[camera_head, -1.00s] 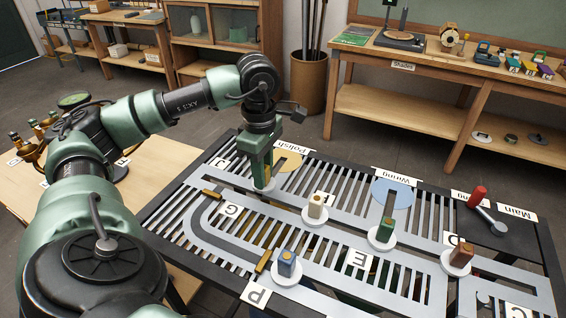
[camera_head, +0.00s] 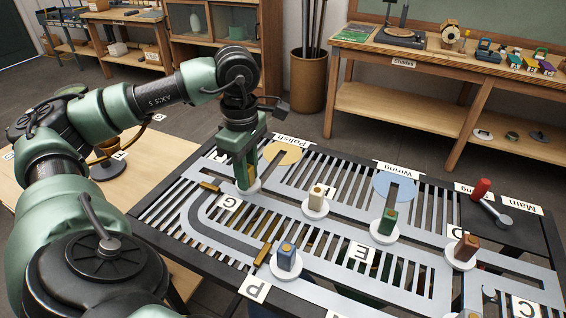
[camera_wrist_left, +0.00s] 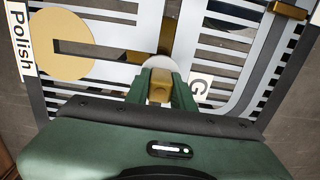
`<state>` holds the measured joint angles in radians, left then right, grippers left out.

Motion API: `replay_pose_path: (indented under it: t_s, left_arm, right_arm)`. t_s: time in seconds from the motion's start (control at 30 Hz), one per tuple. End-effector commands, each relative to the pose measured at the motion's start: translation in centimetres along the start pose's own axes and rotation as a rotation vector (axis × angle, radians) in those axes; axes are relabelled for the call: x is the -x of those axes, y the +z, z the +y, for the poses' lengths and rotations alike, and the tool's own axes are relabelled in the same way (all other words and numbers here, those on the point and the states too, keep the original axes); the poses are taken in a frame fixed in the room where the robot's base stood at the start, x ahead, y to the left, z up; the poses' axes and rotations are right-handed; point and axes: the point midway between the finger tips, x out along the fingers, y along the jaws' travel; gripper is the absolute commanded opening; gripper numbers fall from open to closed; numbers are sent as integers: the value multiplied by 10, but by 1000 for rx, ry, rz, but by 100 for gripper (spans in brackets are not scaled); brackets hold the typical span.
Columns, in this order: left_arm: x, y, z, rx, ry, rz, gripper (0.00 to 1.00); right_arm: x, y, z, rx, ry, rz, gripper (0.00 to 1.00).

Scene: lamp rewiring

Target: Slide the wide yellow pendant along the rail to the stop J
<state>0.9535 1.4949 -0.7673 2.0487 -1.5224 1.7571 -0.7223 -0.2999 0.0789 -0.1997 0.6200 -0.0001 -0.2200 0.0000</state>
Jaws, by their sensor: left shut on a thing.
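My left gripper (camera_head: 244,178) is shut on the yellow block (camera_wrist_left: 160,88), the top of a pendant slider with a white disc (camera_wrist_left: 162,66) at its foot. In the head view, the yellow block (camera_head: 251,176) shows only partly between the green fingers. It stands on the slotted rail plate (camera_head: 420,258), near the plate's left end. The G label (camera_head: 228,202) lies just in front. A brass bar (camera_head: 210,187) lies left of the gripper. My right gripper is out of view.
Cream (camera_head: 317,194), green (camera_head: 387,222), blue (camera_head: 286,257) and red-brown (camera_head: 466,247) sliders stand elsewhere on the plate. The Polish disc (camera_head: 283,156) and Wiring disc (camera_head: 396,187) lie behind. A brass lamp stands on the left table.

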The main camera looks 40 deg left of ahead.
Motion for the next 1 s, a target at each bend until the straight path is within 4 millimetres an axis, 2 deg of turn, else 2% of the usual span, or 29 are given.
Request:
replay_pose_path:
  t_s: [1.0]
  left_arm:
    - [-2, -99, 0, 3, -1, 3, 0]
  right_arm:
    - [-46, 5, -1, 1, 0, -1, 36]
